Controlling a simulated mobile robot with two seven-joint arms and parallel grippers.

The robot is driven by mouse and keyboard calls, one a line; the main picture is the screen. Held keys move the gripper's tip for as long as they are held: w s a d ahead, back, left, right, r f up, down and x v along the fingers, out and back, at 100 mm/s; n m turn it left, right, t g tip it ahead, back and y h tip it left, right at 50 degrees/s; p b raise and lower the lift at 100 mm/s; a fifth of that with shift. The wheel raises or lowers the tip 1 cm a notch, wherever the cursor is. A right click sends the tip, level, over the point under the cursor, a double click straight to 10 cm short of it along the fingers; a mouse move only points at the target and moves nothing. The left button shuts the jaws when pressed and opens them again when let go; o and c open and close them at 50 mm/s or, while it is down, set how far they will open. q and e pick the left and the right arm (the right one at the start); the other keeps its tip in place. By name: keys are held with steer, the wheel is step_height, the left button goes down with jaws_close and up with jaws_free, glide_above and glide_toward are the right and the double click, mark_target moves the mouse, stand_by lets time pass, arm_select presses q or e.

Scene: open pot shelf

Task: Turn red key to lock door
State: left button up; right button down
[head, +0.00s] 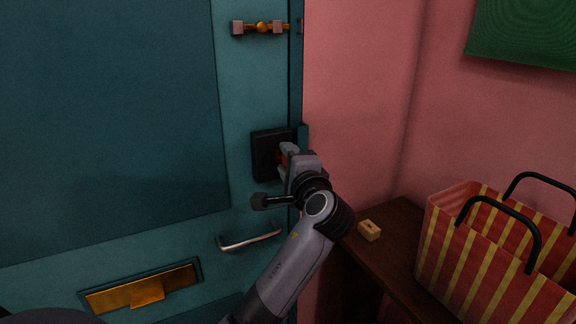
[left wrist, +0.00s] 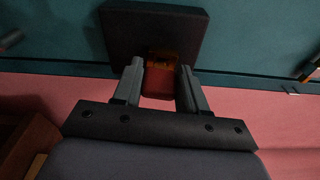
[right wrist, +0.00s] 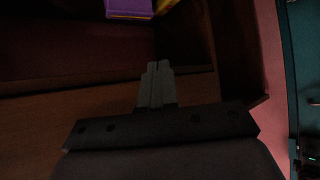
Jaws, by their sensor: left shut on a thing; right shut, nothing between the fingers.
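The red key (left wrist: 158,82) sits at the black lock box (left wrist: 150,28) in the left wrist view, with an orange-brown part at its base. My left gripper (left wrist: 159,88) is shut on the key, one finger on each side. In the head view the lock box (head: 264,152) is on the right edge of the teal door (head: 110,110), and my left gripper (head: 286,158) reaches it from the right, mostly hiding the key. My right gripper (right wrist: 156,85) is shut and empty in the right wrist view, in front of dark wooden furniture.
Below the lock are a silver door handle (head: 250,240) and a brass letter slot (head: 142,288). A brass bolt (head: 262,27) is above. On the right, a striped bag (head: 475,265) and a small wooden block (head: 369,230) stand on a dark wooden cabinet (head: 385,262).

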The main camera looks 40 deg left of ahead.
stand_by(0.3)
arm_select(q)
steer(key=shift+n+b, duration=1.1)
steer(key=shift+b, duration=0.15)
steer(key=o, duration=1.1)
steer(key=shift+c, duration=0.2)
steer(key=o, duration=0.4)
steer(key=shift+s+d, duration=0.1)
steer(key=shift+d, duration=0.05)
steer(key=shift+p+v, duration=0.45)
steer(key=shift+v, duration=1.35)
